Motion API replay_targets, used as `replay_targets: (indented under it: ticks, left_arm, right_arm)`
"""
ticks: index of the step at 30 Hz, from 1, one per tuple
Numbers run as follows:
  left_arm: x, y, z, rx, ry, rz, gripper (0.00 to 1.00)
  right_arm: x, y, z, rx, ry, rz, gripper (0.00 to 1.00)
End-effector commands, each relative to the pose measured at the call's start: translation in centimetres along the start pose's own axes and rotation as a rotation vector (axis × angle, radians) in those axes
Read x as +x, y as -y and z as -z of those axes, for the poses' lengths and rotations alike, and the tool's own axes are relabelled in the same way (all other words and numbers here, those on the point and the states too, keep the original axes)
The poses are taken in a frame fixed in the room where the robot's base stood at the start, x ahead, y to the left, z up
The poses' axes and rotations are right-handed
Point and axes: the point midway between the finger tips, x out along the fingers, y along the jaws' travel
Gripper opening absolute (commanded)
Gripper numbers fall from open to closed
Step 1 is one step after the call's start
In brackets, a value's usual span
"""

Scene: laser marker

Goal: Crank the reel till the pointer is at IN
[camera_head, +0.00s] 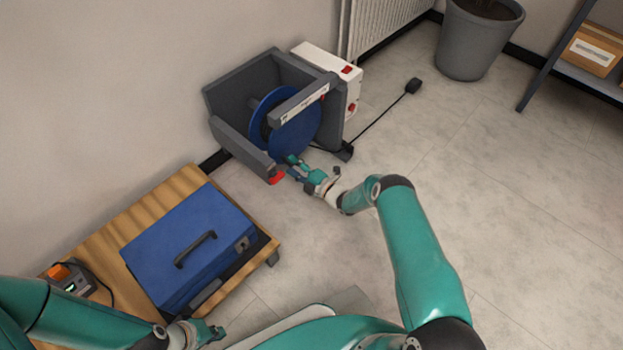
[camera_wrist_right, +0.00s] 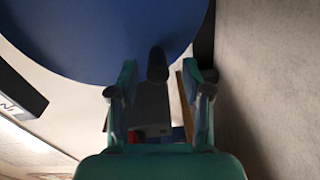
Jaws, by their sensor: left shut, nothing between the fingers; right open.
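The reel (camera_head: 293,128) is a blue disc in a grey frame (camera_head: 238,88) against the wall. A grey bar across it carries a white label strip (camera_head: 303,104), with a small red mark near its right end; I cannot read the scale or be sure of the pointer. My right gripper (camera_head: 294,166) is open at the disc's lower edge. In the right wrist view its fingers (camera_wrist_right: 160,88) stand either side of a dark knob (camera_wrist_right: 157,64), perhaps the crank handle; I cannot tell if they touch it. My left gripper (camera_head: 214,333) is shut and empty, low in the picture.
A blue case (camera_head: 190,240) lies on a low wooden platform (camera_head: 172,198) at left, beside a small orange-and-grey device (camera_head: 68,276). A white box (camera_head: 323,62) with red switches stands behind the reel. A cable crosses the floor to a black block (camera_head: 413,86).

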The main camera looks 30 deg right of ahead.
Motion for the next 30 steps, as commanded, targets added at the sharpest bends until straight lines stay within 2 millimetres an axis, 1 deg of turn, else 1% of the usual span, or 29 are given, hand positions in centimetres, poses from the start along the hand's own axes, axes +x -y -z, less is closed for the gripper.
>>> replay_targets:
  ticks: [1,9,13,18,25,26,30]
  left_arm:
    - [0.0,0.0,0.0,0.0,0.0,0.0,0.0]
    - [0.0,0.0,0.0,0.0,0.0,0.0,0.0]
    - [0.0,0.0,0.0,0.0,0.0,0.0,0.0]
    - [0.0,0.0,0.0,0.0,0.0,0.0,0.0]
    - [0.1,0.0,0.0,0.0,0.0,0.0,0.0]
    - [0.1,0.0,0.0,0.0,0.0,0.0,0.0]
    - [-0.2,-0.1,0.0,0.0,0.0,0.0,0.0]
  right_arm:
    - [-1.1,0.1,-0.2,0.002,0.003,0.003,0.49]
    - [-6.4,0.1,-0.1,0.003,0.003,0.003,0.49]
    - [-8.1,0.2,-0.1,0.001,0.001,0.004,0.49]
    - [-9.0,0.1,0.0,0.0,-0.001,0.002,0.49]
    - [-9.1,0.2,0.0,-0.001,-0.001,0.002,0.49]
    - [-9.1,0.2,0.0,-0.001,-0.001,0.002,0.47]
    - [-8.8,-0.1,0.4,0.043,0.007,0.023,0.24]
